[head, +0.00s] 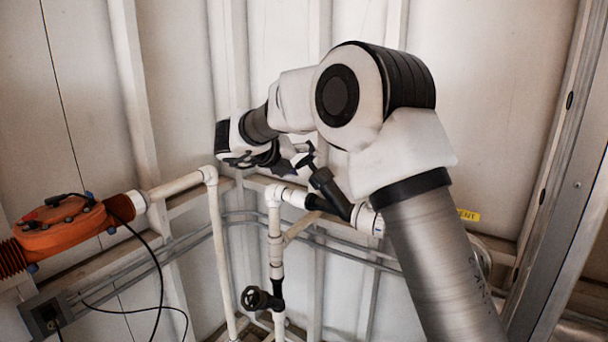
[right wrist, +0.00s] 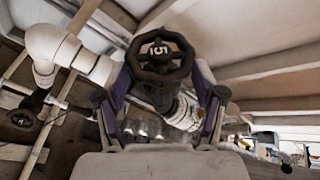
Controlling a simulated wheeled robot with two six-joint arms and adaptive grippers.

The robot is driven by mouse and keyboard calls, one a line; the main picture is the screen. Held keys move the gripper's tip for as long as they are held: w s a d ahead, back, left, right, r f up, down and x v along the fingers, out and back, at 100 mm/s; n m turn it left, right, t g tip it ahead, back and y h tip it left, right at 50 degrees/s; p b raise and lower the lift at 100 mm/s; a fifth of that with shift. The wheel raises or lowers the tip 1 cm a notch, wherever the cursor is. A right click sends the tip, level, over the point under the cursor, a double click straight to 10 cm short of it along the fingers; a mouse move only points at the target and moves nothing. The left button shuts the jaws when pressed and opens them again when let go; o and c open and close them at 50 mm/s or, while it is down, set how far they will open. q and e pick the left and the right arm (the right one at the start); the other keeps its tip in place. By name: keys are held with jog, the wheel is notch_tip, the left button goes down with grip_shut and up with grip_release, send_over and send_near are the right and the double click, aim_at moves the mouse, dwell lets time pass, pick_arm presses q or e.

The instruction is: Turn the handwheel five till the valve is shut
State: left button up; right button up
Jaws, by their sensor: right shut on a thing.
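Handwheel five (right wrist: 158,48) is a dark round wheel with a white 5 on its hub, in the middle of the right wrist view. My right gripper (right wrist: 161,92) has one finger on each side of it and is shut on it. In the head view my right gripper (head: 285,157) is at the black valve (head: 328,188) on the white pipe. There the wheel is mostly hidden by the gripper and arm. How far the valve is turned cannot be told. My left gripper is not in view.
A second black handwheel (head: 256,299) sits lower on the vertical pipe. A white elbow pipe (head: 208,175) stands left of the gripper. An orange reactor housing (head: 62,224) with a black cable is at the left. The back wall is ribbed metal.

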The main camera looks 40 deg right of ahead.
jog(key=m+g+h+b, duration=0.1)
jog(key=m+b, duration=0.1)
jog(key=w+f+m+g+h+b, duration=0.1)
jog(key=m+g+h+b, duration=0.1)
jog(key=shift+a+f+g, duration=0.1)
jog(key=shift+f+g, duration=0.1)
jog(key=shift+g, duration=0.1)
jog(key=m+g, duration=0.1)
jog(key=m+g+h+b, duration=0.1)
jog(key=g, duration=0.1)
jog(key=shift+w+m, duration=0.25)
jog(key=shift+m, duration=0.05)
jog(key=shift+w+m+g+h, duration=0.15)
jog(key=shift+m+g+h, duration=0.25)
jog(key=shift+m+g, duration=0.55)
jog(key=shift+w+d+m+g+p, duration=0.15)
jog(key=shift+m+g+p, duration=0.25)
jog(key=shift+m+g, duration=0.35)
jog(key=shift+w+d+m+g+p, duration=0.15)
jog(key=shift+m+g+p, duration=0.3)
jog(key=shift+g, duration=0.35)
jog(key=shift+m, duration=0.25)
